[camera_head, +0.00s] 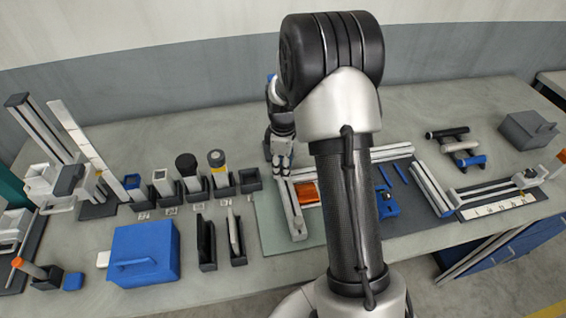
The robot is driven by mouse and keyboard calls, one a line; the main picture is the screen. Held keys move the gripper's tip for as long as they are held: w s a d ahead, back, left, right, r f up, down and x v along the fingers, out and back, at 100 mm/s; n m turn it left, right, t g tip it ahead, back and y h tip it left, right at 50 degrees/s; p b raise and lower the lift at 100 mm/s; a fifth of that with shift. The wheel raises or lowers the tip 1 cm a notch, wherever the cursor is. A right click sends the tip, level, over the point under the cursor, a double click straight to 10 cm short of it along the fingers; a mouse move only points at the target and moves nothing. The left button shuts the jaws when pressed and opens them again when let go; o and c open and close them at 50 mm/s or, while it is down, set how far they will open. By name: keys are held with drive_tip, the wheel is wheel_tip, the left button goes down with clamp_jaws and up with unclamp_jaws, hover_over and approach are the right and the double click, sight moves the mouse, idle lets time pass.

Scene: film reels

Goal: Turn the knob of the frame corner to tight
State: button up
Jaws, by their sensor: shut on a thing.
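The frame corner (294,214) is a pale L-shaped piece on the grey-green mat (270,238), just left of my arm. An orange block (306,194) lies inside its angle. My gripper (281,169) points down at the far left end of the frame corner. Its fingers are close together, around the place of the knob. The knob itself is hidden by the fingers, so its setting cannot be read. My forearm covers the middle of the mat and whatever lies behind it.
A row of small holders (222,189) stands left of my gripper. A blue box (143,252) with a handle sits at the front left. A blue part (386,205) and a long rail (431,188) lie right of my arm. The front right bench edge is clear.

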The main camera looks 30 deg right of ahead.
drive_tip(key=m+p, duration=0.1)
drive_tip(key=m, duration=0.2)
drive_tip(key=shift+m, duration=0.3)
drive_tip(key=m+p, duration=0.1)
drive_tip(key=m, duration=0.2)
drive_tip(key=shift+d+m, duration=0.1)
drive_tip(key=shift+m, duration=0.2)
drive_tip(key=m+p, duration=0.1)
drive_tip(key=m, duration=0.2)
drive_tip(key=shift+d+m, duration=0.1)
drive_tip(key=shift+m, duration=0.3)
drive_tip(key=m, duration=0.3)
drive_tip(key=shift+m+p, duration=0.3)
drive_tip(key=shift+p, duration=0.05)
drive_tip(key=m, duration=0.3)
drive_tip(key=shift+d+m, duration=0.1)
drive_tip(key=shift+m, duration=0.2)
drive_tip(key=m+p, duration=0.1)
drive_tip(key=m, duration=0.2)
drive_tip(key=shift+m, duration=0.3)
drive_tip(key=m, duration=0.3)
drive_tip(key=shift+s+m, duration=0.1)
drive_tip(key=shift+m, duration=2)
